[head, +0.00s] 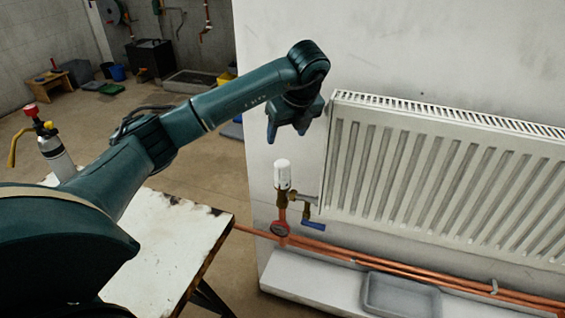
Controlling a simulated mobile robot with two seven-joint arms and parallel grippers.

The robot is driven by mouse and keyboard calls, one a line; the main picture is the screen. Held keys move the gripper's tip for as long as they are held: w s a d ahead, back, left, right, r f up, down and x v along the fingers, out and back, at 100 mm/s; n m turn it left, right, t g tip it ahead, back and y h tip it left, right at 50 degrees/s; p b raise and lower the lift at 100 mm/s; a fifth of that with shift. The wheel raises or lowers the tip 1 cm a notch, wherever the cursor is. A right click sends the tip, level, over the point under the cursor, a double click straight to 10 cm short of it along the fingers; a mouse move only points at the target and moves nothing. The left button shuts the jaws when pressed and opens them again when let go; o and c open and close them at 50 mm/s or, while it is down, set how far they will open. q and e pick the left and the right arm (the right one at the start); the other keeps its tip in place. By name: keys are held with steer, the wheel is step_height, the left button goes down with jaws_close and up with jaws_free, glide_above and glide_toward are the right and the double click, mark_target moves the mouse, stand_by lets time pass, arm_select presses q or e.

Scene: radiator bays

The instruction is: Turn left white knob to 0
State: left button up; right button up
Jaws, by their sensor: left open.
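The white knob (282,174) stands upright on top of a brass and copper valve fitting (304,203) at the lower left corner of the radiator (430,180). Any number on the knob is too small to read. My left gripper (287,133) is open and empty, pointing down. In the picture it is above the knob and apart from it. My right gripper is not in view.
Copper pipes (400,269) run along the wall above a ledge with a grey tray (401,294). A worn white table (165,240) and a blowtorch (54,150) are at left.

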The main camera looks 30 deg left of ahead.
arm_select(q)
glide_above(283, 163)
steer(key=s+d, duration=0.1)
steer(key=d, duration=0.1)
step_height(283, 163, down, 6)
steer(key=shift+s+a+r+p, duration=0.1)
steer(key=shift+s+p, duration=0.05)
steer(key=shift+p, duration=0.3)
steer(key=x, duration=0.6)
steer(key=shift+a+f+p, duration=0.15)
steer(key=shift+f+p, duration=0.2)
steer(key=shift+p, duration=0.05)
steer(key=shift+c, duration=0.4)
steer(key=c, duration=0.9)
